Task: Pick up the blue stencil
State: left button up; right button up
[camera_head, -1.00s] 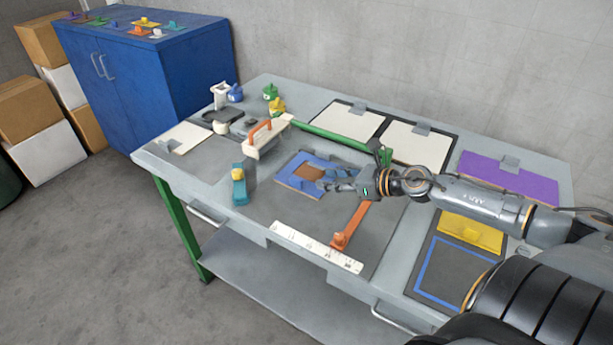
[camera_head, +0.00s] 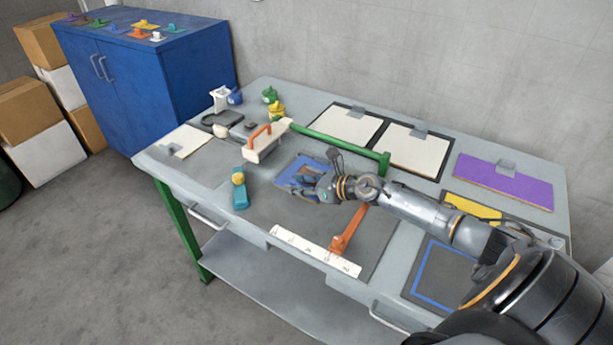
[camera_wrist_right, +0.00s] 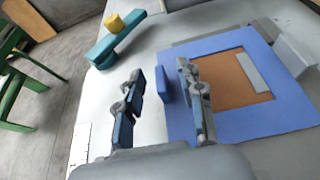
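The blue stencil (camera_head: 288,173) lies flat on the grey mat of the workbench, partly hidden by my right gripper (camera_head: 308,188). The right wrist view shows the stencil (camera_wrist_right: 262,124) as a blue frame around a brown area, with a small upright blue tab (camera_wrist_right: 163,85) at its near edge. My right gripper (camera_wrist_right: 163,102) is open. Its two fingers are apart, and the tab appears between them, nearer the right finger. I cannot tell whether that finger touches the stencil. My left gripper is not in view.
A teal block with a yellow top (camera_head: 240,190) stands left of the stencil. An orange-handled tool (camera_head: 265,142) is behind it. A white ruler (camera_head: 315,252) and an orange bar (camera_head: 348,230) lie in front. A green bar (camera_head: 335,145) runs behind.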

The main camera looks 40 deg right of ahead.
jog(key=shift+w+a+f, duration=0.25)
jog(key=shift+w, duration=0.3)
grip_shut()
